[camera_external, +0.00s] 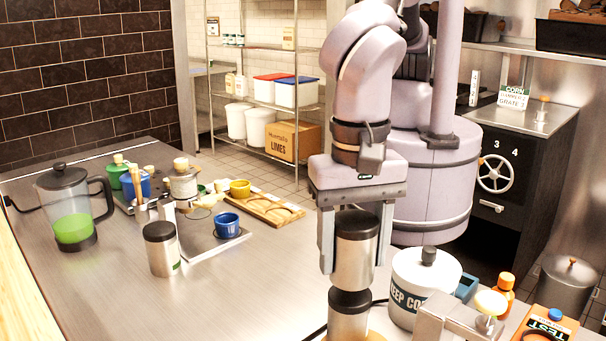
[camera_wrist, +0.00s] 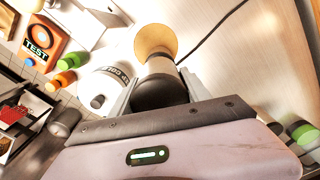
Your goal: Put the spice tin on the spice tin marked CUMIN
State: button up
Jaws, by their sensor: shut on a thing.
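My gripper (camera_external: 355,262) is shut on a silver spice tin with a black lid (camera_external: 356,224), held upright. The held tin's black lid also shows in the wrist view (camera_wrist: 160,93). Directly below it stands a second silver tin with a black lid (camera_external: 348,324), lined up with the held one. The two look touching or nearly so; I cannot tell which. A round tan base (camera_wrist: 155,40) shows beneath the tins. A third similar tin (camera_external: 163,252) stands apart on the left of the counter. No CUMIN lettering is readable on any tin.
A white canister (camera_external: 405,303) stands close to the right of the stacked tins. An orange TEST box (camera_external: 547,322) and small bottles are further right. The counter's middle is clear.

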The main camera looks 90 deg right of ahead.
notch_tip(320, 180, down, 2)
jog(key=shift+f, duration=0.1)
jog(key=shift+f+b, duration=0.15)
jog(key=shift+b, duration=0.15)
jog(key=o, duration=1.5)
